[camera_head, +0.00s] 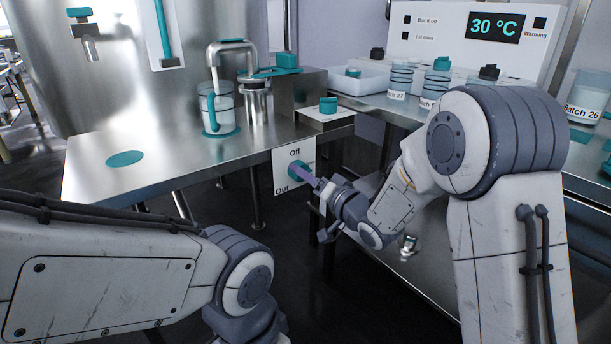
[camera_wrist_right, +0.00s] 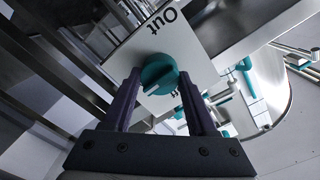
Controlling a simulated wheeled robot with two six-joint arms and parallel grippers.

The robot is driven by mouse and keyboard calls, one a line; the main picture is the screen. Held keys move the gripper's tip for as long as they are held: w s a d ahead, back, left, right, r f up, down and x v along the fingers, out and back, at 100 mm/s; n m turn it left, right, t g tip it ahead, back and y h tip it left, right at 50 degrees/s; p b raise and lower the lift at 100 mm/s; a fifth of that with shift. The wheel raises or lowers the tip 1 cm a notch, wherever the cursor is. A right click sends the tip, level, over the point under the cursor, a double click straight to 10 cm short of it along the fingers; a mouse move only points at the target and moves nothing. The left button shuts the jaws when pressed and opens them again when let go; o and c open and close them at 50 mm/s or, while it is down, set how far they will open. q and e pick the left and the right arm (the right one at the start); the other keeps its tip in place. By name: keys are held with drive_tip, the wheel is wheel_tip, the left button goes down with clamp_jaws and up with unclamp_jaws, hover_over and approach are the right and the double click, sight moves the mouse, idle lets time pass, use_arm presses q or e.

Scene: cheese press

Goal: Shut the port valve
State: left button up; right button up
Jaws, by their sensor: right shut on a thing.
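The port valve is a teal round knob (camera_head: 298,171) on a white plate (camera_head: 286,160) at the front edge of the steel table. The plate reads "Off" at its top and "Out" at its lower left. My right gripper (camera_head: 307,175) is at the knob. In the right wrist view its two purple fingers (camera_wrist_right: 160,98) lie on either side of the knob (camera_wrist_right: 158,74), shut on it. A short pale mark shows on the knob's face; which label it points to I cannot tell. My left arm shows at the lower left, its fingers outside the view.
The steel table (camera_head: 92,180) carries a jar (camera_head: 217,107) under a bent pipe and a teal-handled press. A white tray (camera_head: 361,82) and lidded batch jars (camera_head: 400,80) stand on the right counter, before a panel reading 30 °C (camera_head: 495,27). A lower shelf is beneath my right arm.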

drive_tip(key=n+b, duration=0.5)
drive_tip(key=n, duration=1.2)
drive_tip(key=shift+f, duration=0.1)
drive_tip(key=shift+n+b, duration=0.35)
drive_tip(key=shift+n, duration=0.05)
idle(0.3)
drive_tip(key=o, duration=1.4)
drive_tip(key=shift+c, duration=0.2)
